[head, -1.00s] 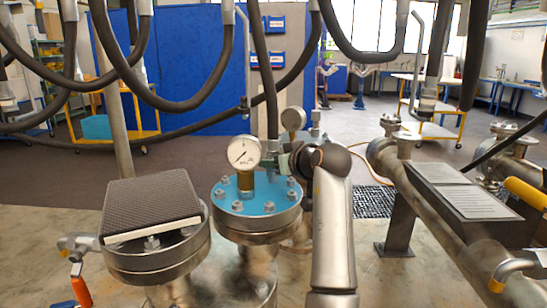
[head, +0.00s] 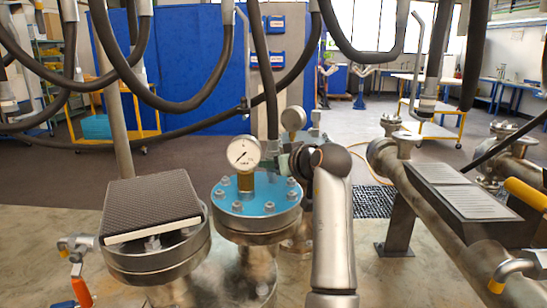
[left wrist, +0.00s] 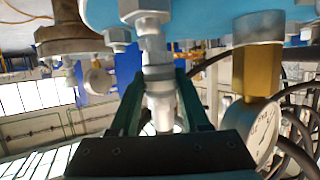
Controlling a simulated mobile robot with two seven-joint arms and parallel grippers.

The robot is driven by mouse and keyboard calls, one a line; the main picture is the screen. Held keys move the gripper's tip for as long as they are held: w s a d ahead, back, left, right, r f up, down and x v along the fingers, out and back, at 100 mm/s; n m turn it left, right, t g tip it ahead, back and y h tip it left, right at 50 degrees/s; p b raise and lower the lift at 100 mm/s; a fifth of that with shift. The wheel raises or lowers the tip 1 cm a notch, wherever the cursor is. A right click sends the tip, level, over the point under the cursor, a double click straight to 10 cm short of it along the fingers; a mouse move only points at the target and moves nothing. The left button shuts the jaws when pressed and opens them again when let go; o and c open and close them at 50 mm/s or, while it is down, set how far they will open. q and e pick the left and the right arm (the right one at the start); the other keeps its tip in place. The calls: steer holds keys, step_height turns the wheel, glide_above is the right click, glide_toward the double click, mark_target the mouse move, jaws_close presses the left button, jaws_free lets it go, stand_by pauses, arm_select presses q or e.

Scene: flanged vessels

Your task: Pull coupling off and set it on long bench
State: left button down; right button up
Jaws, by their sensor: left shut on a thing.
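The coupling (left wrist: 158,75) is a silvery fitting, seen in the left wrist view below a hex nut at the blue flange (left wrist: 205,18). In the head view it is at the foot of a dark hose (head: 271,110), mostly hidden beside the pressure gauge. My left gripper (left wrist: 160,100) is shut on the coupling, one finger on each side. In the head view my left gripper (head: 284,160) is small and partly hidden by its wrist, over the right side of the blue-topped vessel (head: 228,205). My right gripper is in neither view.
The gauge (head: 243,153) stands close left of my gripper; a second gauge (head: 293,118) is behind. A dark ribbed pad (head: 150,203) lies on the left vessel. Blue-legged benches (head: 495,88) stand far right; which is the long bench I cannot tell. Hoses hang overhead.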

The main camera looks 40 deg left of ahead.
mark_target(275, 140)
arm_select(q)
steer(key=shift+r, duration=0.25)
steer(key=shift+r+p, duration=2.35)
steer(key=shift+r, duration=0.1)
